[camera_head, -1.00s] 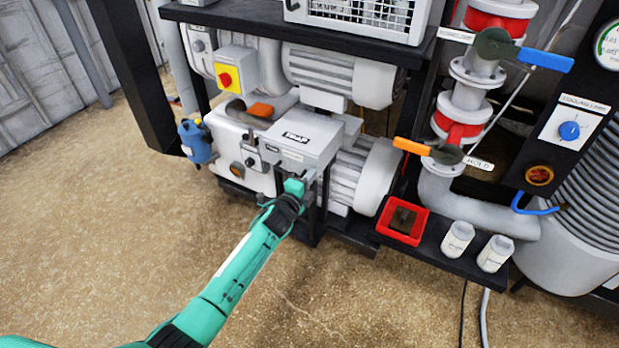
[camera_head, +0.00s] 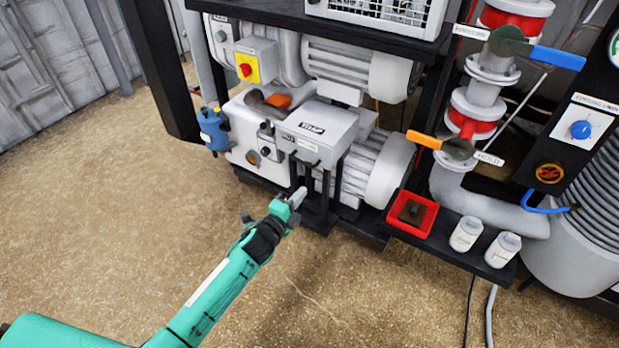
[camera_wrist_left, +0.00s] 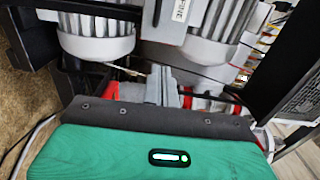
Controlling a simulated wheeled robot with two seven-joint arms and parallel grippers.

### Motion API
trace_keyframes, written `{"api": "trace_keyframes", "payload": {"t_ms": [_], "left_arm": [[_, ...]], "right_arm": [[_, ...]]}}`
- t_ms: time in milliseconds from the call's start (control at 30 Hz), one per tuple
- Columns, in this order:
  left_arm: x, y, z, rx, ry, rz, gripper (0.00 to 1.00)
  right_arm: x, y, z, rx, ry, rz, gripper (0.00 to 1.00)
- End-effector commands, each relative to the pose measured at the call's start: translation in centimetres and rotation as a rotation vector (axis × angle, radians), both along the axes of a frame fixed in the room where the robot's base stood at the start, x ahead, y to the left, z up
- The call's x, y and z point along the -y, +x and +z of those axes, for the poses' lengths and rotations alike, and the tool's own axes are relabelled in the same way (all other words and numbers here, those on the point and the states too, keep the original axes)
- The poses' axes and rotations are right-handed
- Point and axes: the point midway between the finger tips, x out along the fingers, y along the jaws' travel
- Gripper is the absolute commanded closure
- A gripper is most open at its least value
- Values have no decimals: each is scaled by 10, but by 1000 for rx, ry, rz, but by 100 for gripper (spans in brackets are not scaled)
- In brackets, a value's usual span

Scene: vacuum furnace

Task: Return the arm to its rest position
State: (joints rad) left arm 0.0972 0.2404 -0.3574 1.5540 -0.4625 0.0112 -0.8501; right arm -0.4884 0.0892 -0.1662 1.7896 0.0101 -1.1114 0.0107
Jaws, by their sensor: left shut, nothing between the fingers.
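My left arm comes in from the lower left in the head view, green with black joints. My left gripper (camera_head: 297,198) is shut and empty, in front of the lower part of the pump unit, below the grey box (camera_head: 318,133) with a dark label. Whether its tip touches the black frame beneath the box I cannot tell. In the left wrist view the closed grey fingers (camera_wrist_left: 162,85) point toward the pumps and the box. My right gripper is not in view.
A red tray (camera_head: 413,216) and two white jars (camera_head: 466,234) stand on a low black shelf. An orange-handled valve (camera_head: 424,140) and a blue-handled valve (camera_head: 557,58) sit on the pipe at right. The brown floor (camera_head: 120,240) at left is clear.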

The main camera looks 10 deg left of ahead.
Motion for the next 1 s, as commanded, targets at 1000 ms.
{"api": "trace_keyframes", "payload": {"t_ms": [1000], "left_arm": [[-57, -319, -248, -1270, -917, 1018, 100]], "right_arm": [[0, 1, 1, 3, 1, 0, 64]]}}
